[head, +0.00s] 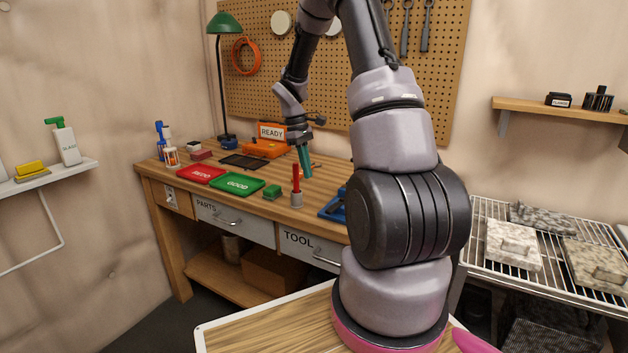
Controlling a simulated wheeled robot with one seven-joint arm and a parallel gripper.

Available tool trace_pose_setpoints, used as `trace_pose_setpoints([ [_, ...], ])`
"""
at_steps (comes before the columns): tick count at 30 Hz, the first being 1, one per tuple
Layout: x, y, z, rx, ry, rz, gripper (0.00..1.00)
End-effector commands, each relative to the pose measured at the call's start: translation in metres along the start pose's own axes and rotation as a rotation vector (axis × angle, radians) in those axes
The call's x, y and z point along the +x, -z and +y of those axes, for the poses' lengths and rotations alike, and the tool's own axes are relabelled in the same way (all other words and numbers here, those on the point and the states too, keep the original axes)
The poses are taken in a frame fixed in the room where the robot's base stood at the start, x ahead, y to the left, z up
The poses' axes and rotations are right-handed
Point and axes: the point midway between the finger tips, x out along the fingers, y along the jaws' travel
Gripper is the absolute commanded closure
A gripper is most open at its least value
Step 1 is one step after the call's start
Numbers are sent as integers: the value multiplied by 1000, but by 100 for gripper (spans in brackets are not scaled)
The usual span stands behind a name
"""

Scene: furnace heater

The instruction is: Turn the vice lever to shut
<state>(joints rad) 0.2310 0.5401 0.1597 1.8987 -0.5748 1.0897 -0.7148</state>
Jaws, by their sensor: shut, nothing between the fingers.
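My gripper (308,176) hangs over the workbench in the head view, its teal fingers pointing down and shut with nothing between them. A blue object (333,209) at the bench's front edge may be the vice. My arm hides much of it, and I cannot make out its lever. The gripper is above and to the left of this blue object, apart from it in the picture. A red upright stick (296,178) in a grey round base (297,200) stands just below and left of the fingertips; I cannot tell whether they touch.
The wooden bench (225,213) carries a red tray (201,174), a green tray (238,183), a small green block (272,192) and an orange READY box (265,147). A green lamp (224,24) stands behind. A wire rack (484,215) with stone-like slabs is at right.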

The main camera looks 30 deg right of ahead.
Motion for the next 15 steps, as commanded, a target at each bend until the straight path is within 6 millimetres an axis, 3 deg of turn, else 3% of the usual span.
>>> trace_pose_setpoints([
  [12,88,-1,-1,-4,4,-3,100],
  [15,89,-18,0,-2,1,1,100],
])
